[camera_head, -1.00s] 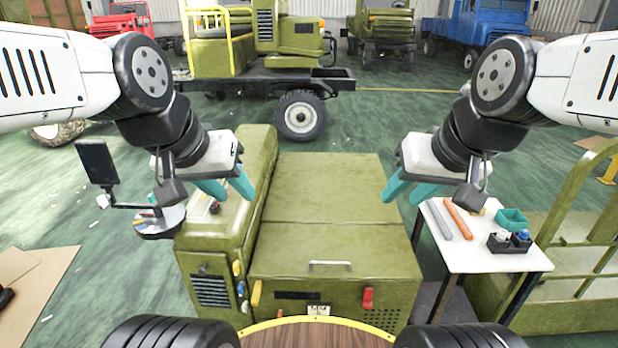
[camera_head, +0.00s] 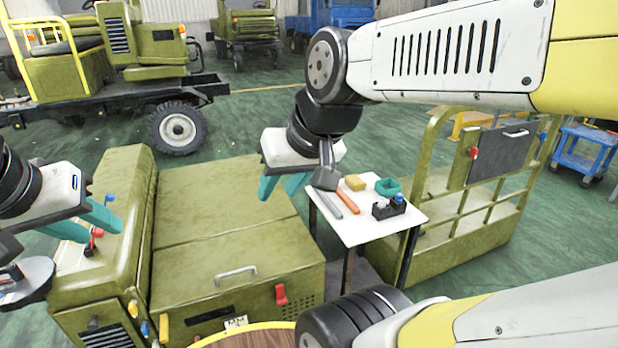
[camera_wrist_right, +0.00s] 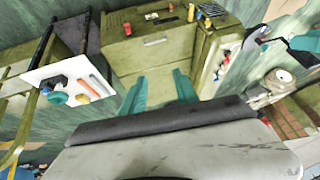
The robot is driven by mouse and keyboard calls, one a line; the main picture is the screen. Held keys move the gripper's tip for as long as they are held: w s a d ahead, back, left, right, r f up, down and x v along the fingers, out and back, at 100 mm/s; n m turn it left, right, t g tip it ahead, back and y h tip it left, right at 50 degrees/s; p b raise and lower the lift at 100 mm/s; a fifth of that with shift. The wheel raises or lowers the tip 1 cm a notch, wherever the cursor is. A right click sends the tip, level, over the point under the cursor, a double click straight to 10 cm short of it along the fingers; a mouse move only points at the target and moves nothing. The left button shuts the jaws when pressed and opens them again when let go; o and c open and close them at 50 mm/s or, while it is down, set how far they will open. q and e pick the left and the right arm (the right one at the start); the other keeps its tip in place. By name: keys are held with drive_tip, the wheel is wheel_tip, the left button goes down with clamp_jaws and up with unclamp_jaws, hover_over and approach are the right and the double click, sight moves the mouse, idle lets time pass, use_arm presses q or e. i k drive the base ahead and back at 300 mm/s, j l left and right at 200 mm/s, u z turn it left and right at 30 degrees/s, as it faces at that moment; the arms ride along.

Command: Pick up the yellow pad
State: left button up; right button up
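The yellow pad (camera_head: 355,182) is a small block lying on the white top of a small table (camera_head: 368,232). In the right wrist view the pad (camera_wrist_right: 83,99) shows at the left, on the same table. My right gripper (camera_head: 282,190) is open and empty, left of the table and above the green chassis box. In the right wrist view its teal fingers (camera_wrist_right: 158,88) are spread apart with nothing between them. My left gripper (camera_head: 88,226) is at the far left above the chassis hood, fingers apart and apparently empty.
Around the pad lie a teal bowl (camera_head: 388,187), an orange bar (camera_head: 347,201), a grey bar (camera_head: 331,203) and a dark holder with bottles (camera_head: 389,208). A green railed frame (camera_head: 470,212) stands right of the table. The chassis box (camera_head: 225,230) top is clear.

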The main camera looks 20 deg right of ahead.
sight(357, 183)
drive_tip(key=i+l, duration=0.15)
drive_tip(key=l, duration=0.2)
drive_tip(key=i+l, duration=0.15)
drive_tip(key=l, duration=0.2)
drive_tip(key=i+l, duration=0.15)
drive_tip(key=l, duration=0.2)
drive_tip(key=i+l, duration=0.2)
drive_tip(key=l, duration=0.15)
drive_tip(key=i+l+u, duration=0.1)
drive_tip(key=l, duration=0.2)
drive_tip(key=i+l, duration=0.2)
drive_tip(key=l, duration=0.15)
